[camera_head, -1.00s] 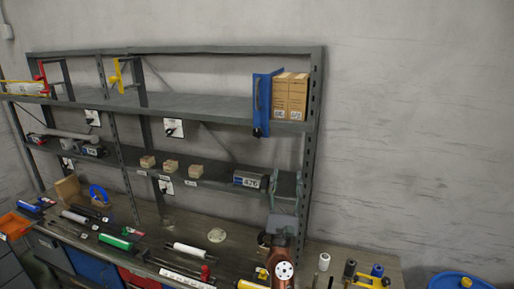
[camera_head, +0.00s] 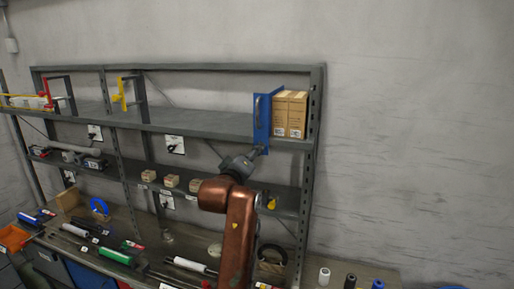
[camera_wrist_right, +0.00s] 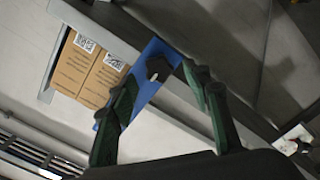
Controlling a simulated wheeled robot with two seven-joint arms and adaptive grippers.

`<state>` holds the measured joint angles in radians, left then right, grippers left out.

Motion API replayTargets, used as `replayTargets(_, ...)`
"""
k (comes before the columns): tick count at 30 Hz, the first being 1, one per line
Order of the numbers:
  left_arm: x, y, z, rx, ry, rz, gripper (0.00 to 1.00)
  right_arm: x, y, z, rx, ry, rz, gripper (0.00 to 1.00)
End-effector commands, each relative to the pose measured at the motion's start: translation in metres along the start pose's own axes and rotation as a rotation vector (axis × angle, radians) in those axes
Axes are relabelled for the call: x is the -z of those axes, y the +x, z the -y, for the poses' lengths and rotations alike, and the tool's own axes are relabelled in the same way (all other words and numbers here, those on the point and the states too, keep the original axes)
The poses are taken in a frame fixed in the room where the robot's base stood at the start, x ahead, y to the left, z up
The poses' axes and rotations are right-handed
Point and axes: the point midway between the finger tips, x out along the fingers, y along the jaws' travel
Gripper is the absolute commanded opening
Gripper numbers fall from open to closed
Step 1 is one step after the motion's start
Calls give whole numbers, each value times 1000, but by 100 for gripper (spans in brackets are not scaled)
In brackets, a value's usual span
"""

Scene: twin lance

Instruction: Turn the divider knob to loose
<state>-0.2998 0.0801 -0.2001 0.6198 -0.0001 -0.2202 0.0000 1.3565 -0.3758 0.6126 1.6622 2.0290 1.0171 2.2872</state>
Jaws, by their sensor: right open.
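The blue divider (camera_head: 262,118) stands on the upper shelf at its right end, against the left side of the cardboard boxes (camera_head: 290,115). In the right wrist view the divider (camera_wrist_right: 137,96) runs slantwise, with a dark, faceted knob (camera_wrist_right: 158,68) near its edge. My right gripper (camera_head: 257,151) reaches up to the shelf's front edge just below the divider. In the wrist view its green-padded fingers (camera_wrist_right: 160,75) are open, one on each side of the knob in the picture; contact cannot be told. The knob is hidden in the head view. My left gripper is out of view.
The upper shelf's front beam (camera_head: 190,130) runs beside my right gripper. The lower shelf holds small wooden blocks (camera_head: 172,181) left of my right arm. The bench below is crowded with tools. The upper shelf left of the divider is mostly clear.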

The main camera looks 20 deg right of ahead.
Motion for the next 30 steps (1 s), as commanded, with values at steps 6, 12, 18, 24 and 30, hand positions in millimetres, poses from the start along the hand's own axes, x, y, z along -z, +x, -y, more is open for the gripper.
replayTargets(6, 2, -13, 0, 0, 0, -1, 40, -1, 30, -1, -1, -3, 3, 45)
replayTargets(12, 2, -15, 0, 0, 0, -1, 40, -2, 38, 0, -2, -2, 2, 45)
replayTargets(18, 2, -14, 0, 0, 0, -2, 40, -2, 38, 0, -2, -2, 2, 45)
replayTargets(24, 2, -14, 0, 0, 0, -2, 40, -2, 38, 0, -2, -2, 2, 31)
replayTargets(30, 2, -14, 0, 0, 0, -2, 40, -2, 37, 0, -2, -3, 2, 17)
